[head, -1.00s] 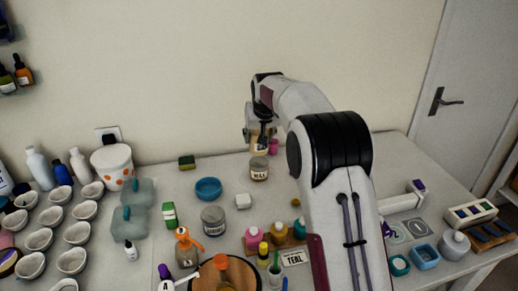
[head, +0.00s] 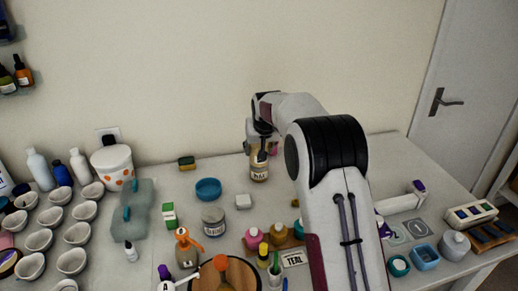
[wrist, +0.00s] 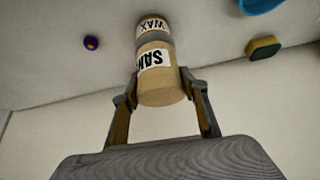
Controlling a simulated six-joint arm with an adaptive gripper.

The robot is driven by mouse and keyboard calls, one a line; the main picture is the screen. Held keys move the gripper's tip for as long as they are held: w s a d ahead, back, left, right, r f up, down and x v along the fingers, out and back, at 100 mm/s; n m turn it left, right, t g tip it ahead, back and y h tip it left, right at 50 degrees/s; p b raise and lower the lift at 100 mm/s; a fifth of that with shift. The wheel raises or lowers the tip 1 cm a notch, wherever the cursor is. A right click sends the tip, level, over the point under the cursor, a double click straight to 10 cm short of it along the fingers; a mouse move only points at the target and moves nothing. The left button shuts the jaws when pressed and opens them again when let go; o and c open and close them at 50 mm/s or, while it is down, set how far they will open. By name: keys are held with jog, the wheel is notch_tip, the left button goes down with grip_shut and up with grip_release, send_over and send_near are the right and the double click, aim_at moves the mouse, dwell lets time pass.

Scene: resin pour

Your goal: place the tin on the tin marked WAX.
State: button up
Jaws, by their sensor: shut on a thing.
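The tin marked WAX (head: 259,173) stands upright on the table near the wall. My gripper (head: 258,142) is directly above it and shut on a tan tin (head: 257,156). In the wrist view the held tin (wrist: 160,80) has a white label that seems to start with "SAN". The WAX tin (wrist: 153,24) lines up just beyond it, with a grey band between the labels. The held tin looks upright and right at the top of the WAX tin. I cannot tell whether its full weight rests there. My gripper's fingers (wrist: 160,88) are on both sides of it.
A blue bowl (head: 208,189), a green and yellow sponge (head: 187,163) and a white block (head: 243,201) are to the left. A grey labelled tin (head: 213,222) stands nearer. A small purple thing (wrist: 91,43) shows in the wrist view. Table around the WAX tin is clear.

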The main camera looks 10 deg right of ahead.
jog(key=shift+f, duration=0.1)
dwell(0.3)
jog(key=o, duration=1.2)
jog(key=shift+s+r, duration=0.25)
jog(key=shift+r, duration=0.35)
jog(key=v, duration=1.1)
jog(key=shift+s, duration=0.1)
